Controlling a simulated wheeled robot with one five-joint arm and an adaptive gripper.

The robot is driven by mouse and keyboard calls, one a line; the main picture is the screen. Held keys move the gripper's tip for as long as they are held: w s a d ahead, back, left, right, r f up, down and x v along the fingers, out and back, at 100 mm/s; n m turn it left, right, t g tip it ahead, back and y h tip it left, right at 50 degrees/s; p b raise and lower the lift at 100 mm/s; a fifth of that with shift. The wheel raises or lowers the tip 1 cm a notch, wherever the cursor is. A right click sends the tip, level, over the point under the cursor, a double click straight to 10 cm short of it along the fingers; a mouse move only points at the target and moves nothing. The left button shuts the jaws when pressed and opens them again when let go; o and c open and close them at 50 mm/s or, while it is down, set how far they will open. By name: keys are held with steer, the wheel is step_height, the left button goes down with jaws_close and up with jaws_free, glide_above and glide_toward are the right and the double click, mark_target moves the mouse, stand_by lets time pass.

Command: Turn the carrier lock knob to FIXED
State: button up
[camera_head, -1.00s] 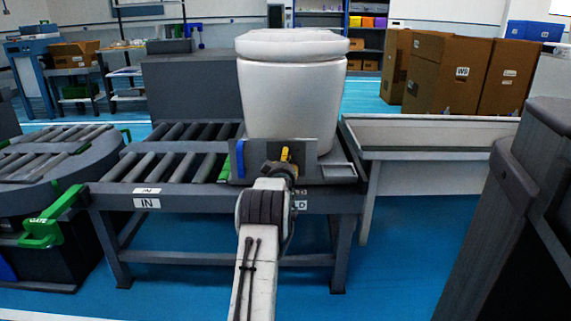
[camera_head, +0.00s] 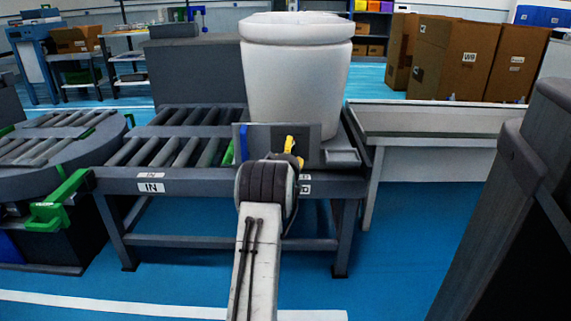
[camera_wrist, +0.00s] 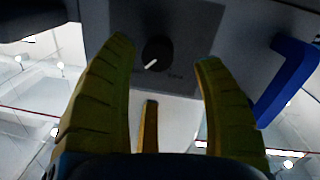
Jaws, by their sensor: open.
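The carrier lock knob (camera_wrist: 157,53) is a small round black knob with a white pointer line, on a dark plate in the wrist view. The pointer slants toward the lower left there; the small label by it is unreadable. My gripper (camera_wrist: 165,58) has yellow fingers spread apart, with the knob seen in the gap between the tips. Whether they touch it cannot be told. In the head view my gripper (camera_head: 291,147) is in front of the grey carrier panel (camera_head: 315,140), and my wrist hides the knob.
A blue lever (camera_wrist: 285,80) sticks out beside the panel. The roller conveyor (camera_head: 170,150) runs left of the carrier, a grey trough (camera_head: 430,120) stands to the right. A green bracket (camera_head: 62,200) is at left. A dark post (camera_head: 520,190) fills the near right.

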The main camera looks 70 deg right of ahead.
steer(key=v, duration=0.7)
steer(key=shift+a, duration=0.1)
stand_by(0.8)
steer(key=w+a+r+n+t+y+p, duration=0.4)
steer(key=w+a+r+y+p, duration=0.3)
steer(key=w+a+r+p, duration=1)
steer(key=w+a+r+n+y+p, duration=0.1)
steer(key=w+a+r+y+p, duration=0.2)
steer(key=a, duration=0.5)
steer(key=w+a+r+p, duration=0.15)
steer(key=a+r, duration=0.25)
steer(key=a, duration=0.4)
steer(key=s+a+r+n+g+y+p, duration=0.1)
steer(key=s+a+r+y+p, duration=0.1)
steer(key=s+a+r+p, duration=0.3)
steer(key=s+a+r+n+g+y+p, duration=0.2)
steer(key=s+a+r+p, duration=0.3)
steer(key=a, duration=0.9)
steer(key=s+a+r+n+g+y+p, duration=0.1)
steer(key=s+a+r+n+y+p, duration=0.1)
steer(key=s+a+r+p, duration=0.4)
steer(key=s+a+y+p, duration=0.1)
steer(key=s+a+p, duration=0.2)
steer(key=p, duration=0.1)
steer(key=shift+s+a+g+p, duration=0.2)
steer(key=shift+a+g+p, duration=0.1)
steer(key=shift+a+p, duration=0.1)
